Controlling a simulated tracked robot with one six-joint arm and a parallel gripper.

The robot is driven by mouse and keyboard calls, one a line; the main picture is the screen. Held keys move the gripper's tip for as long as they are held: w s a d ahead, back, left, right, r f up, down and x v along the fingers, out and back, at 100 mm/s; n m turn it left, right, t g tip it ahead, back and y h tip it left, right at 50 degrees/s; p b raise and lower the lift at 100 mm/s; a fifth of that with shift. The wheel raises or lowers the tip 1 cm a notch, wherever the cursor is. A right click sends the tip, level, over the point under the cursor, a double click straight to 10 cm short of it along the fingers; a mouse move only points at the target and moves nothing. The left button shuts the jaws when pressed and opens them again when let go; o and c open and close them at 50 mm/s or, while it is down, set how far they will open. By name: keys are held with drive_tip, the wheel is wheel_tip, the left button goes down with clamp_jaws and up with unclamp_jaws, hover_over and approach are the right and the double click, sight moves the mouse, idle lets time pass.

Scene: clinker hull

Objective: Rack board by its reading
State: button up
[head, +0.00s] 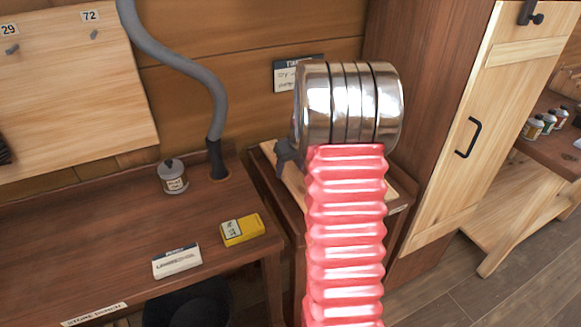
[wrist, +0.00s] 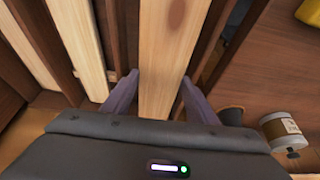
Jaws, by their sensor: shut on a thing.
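My gripper (wrist: 158,97) has a finger on each side of a pale wooden board (wrist: 168,45) in the wrist view and is shut on it. The board runs away from me toward the top of the picture. In the head view my gripper (head: 284,156) is mostly hidden behind my own arm. A strip of pale wood (head: 290,184) shows beside it, on a brown wooden stand (head: 262,150). A yellow meter (head: 242,230) with a small pale display lies on the bench; its reading is too small to tell.
In the wrist view, more pale boards (wrist: 78,42) stand between dark slats at left. A tall cabinet (head: 480,130) stands at right.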

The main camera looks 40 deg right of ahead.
drive_tip(key=shift+s+d, duration=0.15)
drive_tip(key=shift+f, duration=3.8)
drive_tip(key=shift+f, duration=0.3)
drive_tip(key=o, duration=1.3)
drive_tip(key=shift+s, duration=0.1)
drive_tip(key=v, duration=1.3)
drive_tip(key=shift+s+r, duration=0.15)
drive_tip(key=shift+r, duration=0.1)
